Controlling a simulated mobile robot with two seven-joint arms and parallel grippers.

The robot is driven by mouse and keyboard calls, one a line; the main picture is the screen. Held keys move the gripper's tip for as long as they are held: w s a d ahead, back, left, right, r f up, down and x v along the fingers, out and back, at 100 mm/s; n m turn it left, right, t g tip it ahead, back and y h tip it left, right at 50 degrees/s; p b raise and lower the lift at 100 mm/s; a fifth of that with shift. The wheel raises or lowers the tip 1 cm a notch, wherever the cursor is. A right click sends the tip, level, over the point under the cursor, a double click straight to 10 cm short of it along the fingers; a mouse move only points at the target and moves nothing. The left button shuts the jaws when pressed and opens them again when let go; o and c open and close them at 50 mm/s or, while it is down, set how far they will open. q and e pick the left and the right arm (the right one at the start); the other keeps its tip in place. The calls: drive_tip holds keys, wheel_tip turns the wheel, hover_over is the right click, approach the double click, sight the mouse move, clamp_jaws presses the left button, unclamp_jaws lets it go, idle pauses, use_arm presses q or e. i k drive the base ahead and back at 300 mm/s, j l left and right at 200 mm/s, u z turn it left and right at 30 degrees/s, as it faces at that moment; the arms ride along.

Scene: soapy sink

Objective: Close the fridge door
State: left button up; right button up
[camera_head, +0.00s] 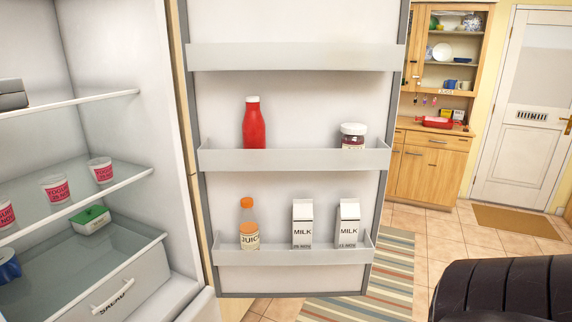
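The fridge door (286,100) stands wide open, its inner side facing me. It is hinged at its left edge, next to the fridge's open inside (115,60). The door's middle shelf holds a red bottle (254,124) and a jar with a white lid (352,136). Its lower shelf holds a juice bottle (249,232) and two milk cartons (302,222). The top shelf looks empty. The door's outer side and handle are hidden from me. A black ribbed part of mine shows at the lower right. Neither gripper is in view.
The fridge shelves hold several yogurt cups (57,188) and a green-lidded box (90,219); a drawer (110,290) is below. A striped rug (385,270) lies beyond the door. A wooden cabinet (432,168) and white door (525,110) stand behind. Tiled floor between is clear.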

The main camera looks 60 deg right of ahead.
sight(313, 67)
drive_tip(key=k+l+u, duration=0.15)
drive_tip(key=l, duration=0.35)
drive_tip(key=k+l+u, duration=0.15)
drive_tip(key=k+l, duration=0.25)
drive_tip(key=k+l+u, duration=0.15)
drive_tip(key=k+l, duration=0.2)
drive_tip(key=l, duration=0.15)
drive_tip(key=k+l+u, duration=0.15)
drive_tip(key=l, duration=0.25)
drive_tip(key=k+l+u, duration=0.1)
drive_tip(key=k+l, duration=0.15)
drive_tip(key=k+l+u, duration=0.1)
drive_tip(key=l, duration=0.35)
drive_tip(key=k+l+u, duration=0.1)
drive_tip(key=l, duration=0.4)
drive_tip(key=l+u, duration=0.1)
drive_tip(key=l, duration=0.3)
drive_tip(key=k+l+u, duration=0.1)
drive_tip(key=l, duration=0.3)
drive_tip(key=l+u, duration=0.2)
drive_tip(key=l, duration=0.65)
drive_tip(key=l+u, duration=0.25)
drive_tip(key=l, duration=0.6)
drive_tip(key=i+l+u, duration=0.1)
drive_tip(key=l, duration=0.35)
drive_tip(key=i+l+u, duration=0.1)
drive_tip(key=l, duration=0.3)
drive_tip(key=i, duration=0.05)
